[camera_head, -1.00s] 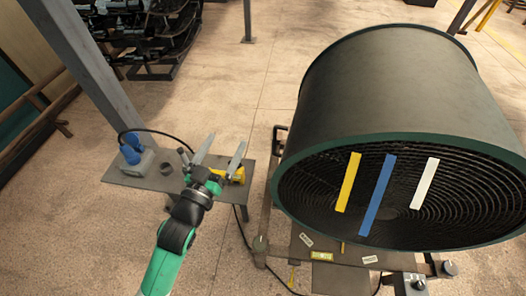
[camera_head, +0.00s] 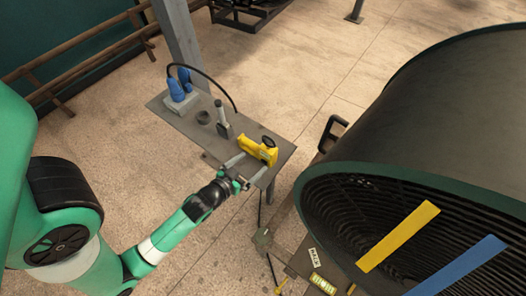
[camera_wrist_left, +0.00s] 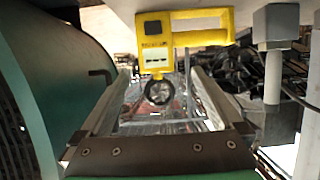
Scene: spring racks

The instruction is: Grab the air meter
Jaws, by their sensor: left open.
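The air meter (camera_head: 256,151) is a yellow device with a black ring, on the small grey table near its right end. In the left wrist view the meter (camera_wrist_left: 154,45) shows a dark screen and a yellow handle, and its black ring hangs in the gap between the fingers. My left gripper (camera_head: 251,167) is open, its fingers pointing at the meter from the near side. In the left wrist view the open fingers (camera_wrist_left: 160,80) are on either side of the ring, with nothing gripped. I cannot tell whether they touch the meter. My right gripper is out of view.
The grey table (camera_head: 188,127) also holds a blue-plugged box (camera_head: 180,100), a dark ring (camera_head: 203,117) and an upright grey tool (camera_head: 223,122) close to the meter. A large dark drum (camera_head: 450,120) stands at the right. A post (camera_head: 178,35) rises behind the table.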

